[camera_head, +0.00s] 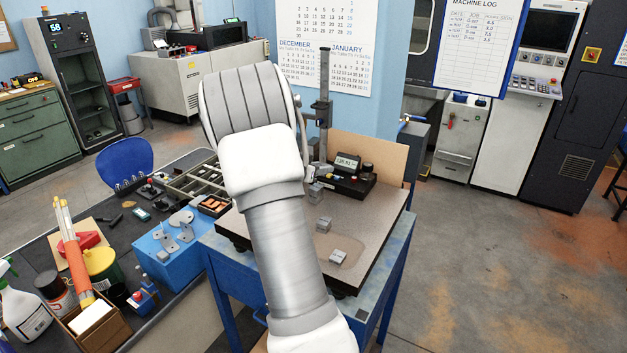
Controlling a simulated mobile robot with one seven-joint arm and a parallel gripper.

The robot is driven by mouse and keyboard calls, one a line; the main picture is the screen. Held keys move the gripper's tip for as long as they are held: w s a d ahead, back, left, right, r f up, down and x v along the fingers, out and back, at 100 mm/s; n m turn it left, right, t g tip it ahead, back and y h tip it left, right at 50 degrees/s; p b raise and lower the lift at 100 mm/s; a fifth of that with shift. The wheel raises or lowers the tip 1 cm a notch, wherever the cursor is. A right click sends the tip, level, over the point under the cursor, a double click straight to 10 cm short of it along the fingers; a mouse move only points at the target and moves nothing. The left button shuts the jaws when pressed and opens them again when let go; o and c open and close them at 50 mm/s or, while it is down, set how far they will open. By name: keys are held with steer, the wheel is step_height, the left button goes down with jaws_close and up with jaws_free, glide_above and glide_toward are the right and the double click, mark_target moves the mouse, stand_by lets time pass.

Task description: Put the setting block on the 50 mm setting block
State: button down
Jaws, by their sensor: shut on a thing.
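Several small grey metal blocks are on the granite surface plate (375,243). One block (338,257) lies near the plate's front right, and another block (323,224) is a little behind it. A further grey block (315,191) is at the back, in front of the height gauge. I cannot read any sizes, so I cannot tell which is the 50 mm setting block. My arm rises through the middle of the view. My gripper is hidden behind my arm, and so is whatever it may hold.
A height gauge (323,100) and a digital readout box (347,172) stand at the back of the plate. A backboard (368,155) is behind them. The left bench holds a blue box (170,255), a spray bottle (24,310) and a divided tray (197,180). The plate's right side is clear.

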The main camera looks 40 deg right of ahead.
steer(key=shift+w+a+f, duration=0.15)
steer(key=shift+w+f, duration=0.25)
steer(key=shift+w, duration=0.2)
steer(key=shift+w+a+f, duration=0.1)
steer(key=shift+w+f, duration=0.25)
steer(key=shift+w, duration=0.2)
steer(key=shift+f, duration=1.9)
steer(key=shift+f, duration=0.15)
steer(key=c, duration=0.5)
jaws_free()
